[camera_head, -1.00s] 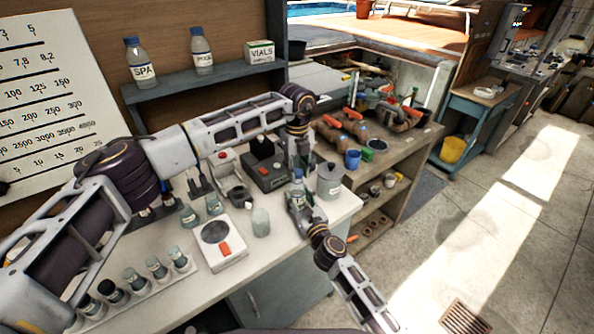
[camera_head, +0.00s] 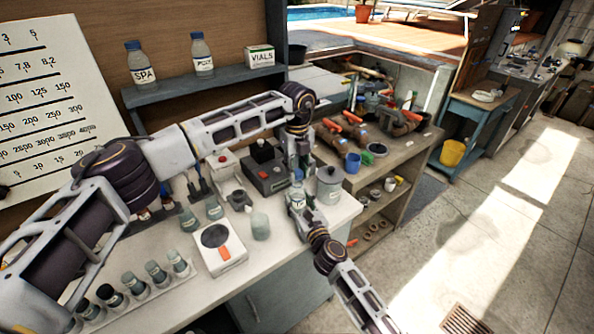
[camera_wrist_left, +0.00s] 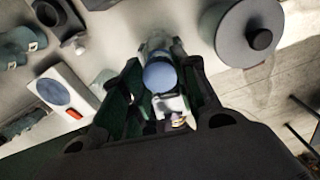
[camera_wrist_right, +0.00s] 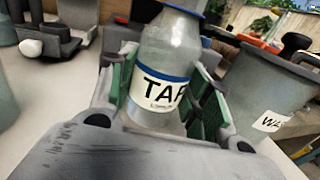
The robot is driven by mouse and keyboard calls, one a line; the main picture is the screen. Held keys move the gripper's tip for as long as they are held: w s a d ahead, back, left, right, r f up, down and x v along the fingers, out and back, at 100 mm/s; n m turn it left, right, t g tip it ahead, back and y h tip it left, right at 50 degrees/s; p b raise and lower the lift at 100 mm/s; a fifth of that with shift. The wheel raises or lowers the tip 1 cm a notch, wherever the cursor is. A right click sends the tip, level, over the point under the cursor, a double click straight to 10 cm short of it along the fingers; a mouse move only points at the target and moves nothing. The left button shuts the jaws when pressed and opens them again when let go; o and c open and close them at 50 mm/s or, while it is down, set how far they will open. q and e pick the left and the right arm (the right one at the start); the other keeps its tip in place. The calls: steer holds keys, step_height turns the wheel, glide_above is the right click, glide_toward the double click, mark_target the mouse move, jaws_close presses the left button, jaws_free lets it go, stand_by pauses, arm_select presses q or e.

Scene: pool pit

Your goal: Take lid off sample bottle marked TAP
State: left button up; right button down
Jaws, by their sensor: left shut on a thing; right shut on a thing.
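The TAP sample bottle (camera_head: 298,198) is clear with a blue lid (camera_head: 298,174) and stands upright near the bench's right front edge. Its label, partly covered, shows in the right wrist view (camera_wrist_right: 160,92). My right gripper (camera_head: 300,212) is shut around the bottle's body, a finger on each side. My left gripper (camera_head: 299,166) comes down from above and is shut on the blue lid, which shows between its fingers in the left wrist view (camera_wrist_left: 160,76). The lid's lower edge is at the bottle's neck at the top of the right wrist view; I cannot tell whether it is loose.
A grey lidded pot (camera_head: 328,186) stands close right of the bottle. SPA (camera_head: 141,66) and POLY (camera_head: 202,55) bottles stand on the shelf. Several vials line the bench's front left.

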mark_target(297, 172)
arm_select(q)
steer(key=shift+r, duration=1.75)
arm_select(e)
steer(key=c, duration=0.6)
jaws_free()
steer(key=shift+s+d, duration=0.1)
steer(key=shift+s, duration=0.1)
steer(key=shift+v, duration=5.85)
